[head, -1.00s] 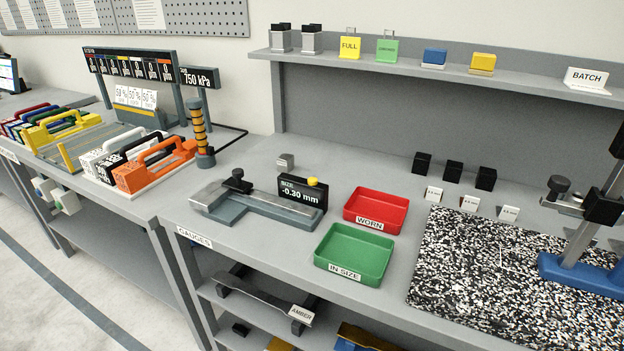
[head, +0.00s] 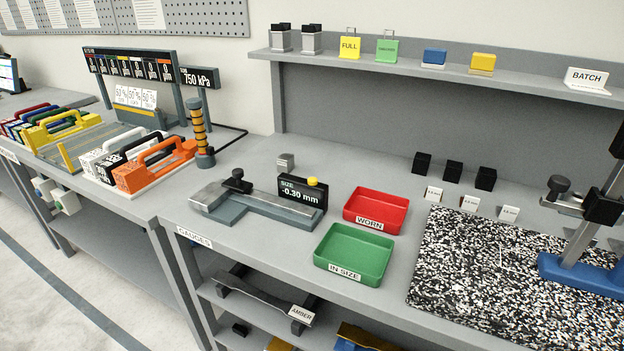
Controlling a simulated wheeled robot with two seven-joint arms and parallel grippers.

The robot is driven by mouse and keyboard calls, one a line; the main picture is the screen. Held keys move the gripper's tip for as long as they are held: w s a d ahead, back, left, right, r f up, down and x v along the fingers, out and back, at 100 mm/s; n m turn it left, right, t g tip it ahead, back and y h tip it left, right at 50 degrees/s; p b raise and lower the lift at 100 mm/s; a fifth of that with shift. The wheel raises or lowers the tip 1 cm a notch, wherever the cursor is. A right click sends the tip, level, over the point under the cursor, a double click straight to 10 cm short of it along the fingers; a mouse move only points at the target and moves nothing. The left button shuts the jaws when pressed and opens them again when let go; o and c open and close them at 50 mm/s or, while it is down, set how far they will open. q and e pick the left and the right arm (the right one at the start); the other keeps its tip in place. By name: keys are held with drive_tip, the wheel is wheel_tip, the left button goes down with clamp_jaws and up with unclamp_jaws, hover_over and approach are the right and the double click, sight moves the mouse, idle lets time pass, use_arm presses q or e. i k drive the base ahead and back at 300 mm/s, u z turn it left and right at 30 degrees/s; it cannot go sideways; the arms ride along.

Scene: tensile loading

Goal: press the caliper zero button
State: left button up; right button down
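The caliper (head: 250,205) lies on the grey bench, a grey stepped bar with a black knob (head: 237,181) on its left part. Its black display (head: 301,192) stands at the back right and reads "SIZE -0.30 mm". A yellow button (head: 312,182) sits on top of the display and looks like the zero button, though no label on it is readable. Nothing touches the caliper or the button. Neither of my grippers shows in the head view.
A red "WORN" tray (head: 376,210) and a green "IN SIZE" tray (head: 353,254) stand right of the caliper. A small grey block (head: 285,163) is behind it. A speckled mat (head: 510,262) and a blue-based stand (head: 585,272) are at right. An orange-handled case (head: 150,165) is at left.

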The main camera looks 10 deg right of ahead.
sight(311, 181)
drive_tip(key=u, duration=0.6)
drive_tip(key=k, duration=1.35)
drive_tip(key=u, duration=0.8)
drive_tip(key=i, duration=2.5)
drive_tip(key=z, duration=1.6)
drive_tip(key=i, duration=0.9)
drive_tip(key=z, duration=0.95)
